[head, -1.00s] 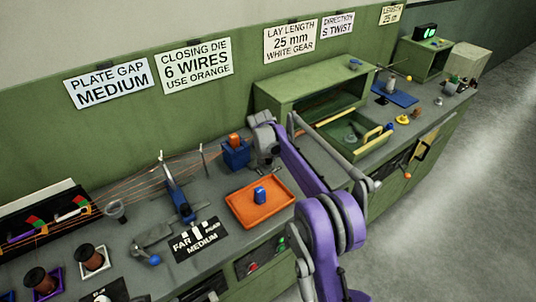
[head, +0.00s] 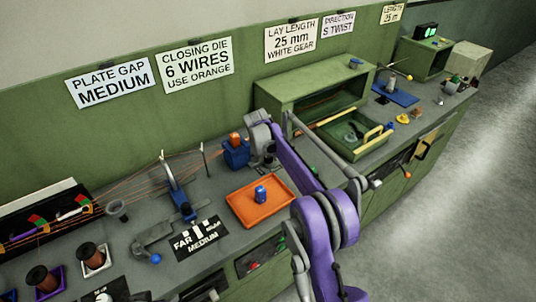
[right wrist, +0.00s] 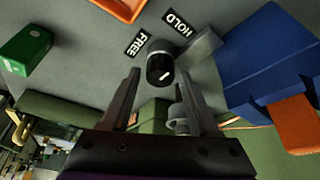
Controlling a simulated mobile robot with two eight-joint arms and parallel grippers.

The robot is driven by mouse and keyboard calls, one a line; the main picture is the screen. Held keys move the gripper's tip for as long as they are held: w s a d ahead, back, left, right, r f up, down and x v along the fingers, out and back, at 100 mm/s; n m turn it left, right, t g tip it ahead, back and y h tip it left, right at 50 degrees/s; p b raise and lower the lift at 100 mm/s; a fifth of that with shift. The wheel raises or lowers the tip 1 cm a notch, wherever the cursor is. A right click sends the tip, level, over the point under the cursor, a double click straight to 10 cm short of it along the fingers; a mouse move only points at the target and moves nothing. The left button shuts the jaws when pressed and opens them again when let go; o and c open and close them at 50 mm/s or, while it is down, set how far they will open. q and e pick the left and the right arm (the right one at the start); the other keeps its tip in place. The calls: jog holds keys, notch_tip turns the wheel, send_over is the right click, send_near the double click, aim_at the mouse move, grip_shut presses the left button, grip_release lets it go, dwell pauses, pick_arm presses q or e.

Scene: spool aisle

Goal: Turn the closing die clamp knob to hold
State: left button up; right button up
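The knob (right wrist: 160,66) is a dark cylinder with a short white mark on its face, in the right wrist view. The FREE label (right wrist: 137,43) and the HOLD label (right wrist: 178,23) lie beyond it. I cannot tell for sure which label the mark points to. My right gripper (right wrist: 160,78) is open, with one finger on each side of the knob; contact does not show. In the head view my right gripper (head: 266,152) is beside the blue die block (head: 237,157) with its orange top (head: 234,139); the knob is hidden there. My left gripper is not in view.
A grey block (right wrist: 204,44) sits by the HOLD label. The blue block (right wrist: 265,60) is close on the right in the wrist view. An orange tray (head: 240,213) with a blue piece (head: 260,194) stands in front. A green shelf (head: 300,84) is behind.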

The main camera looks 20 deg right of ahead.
jog(key=shift+o, duration=0.8)
jog(key=v, duration=1.1)
jog(key=shift+w+f, duration=0.1)
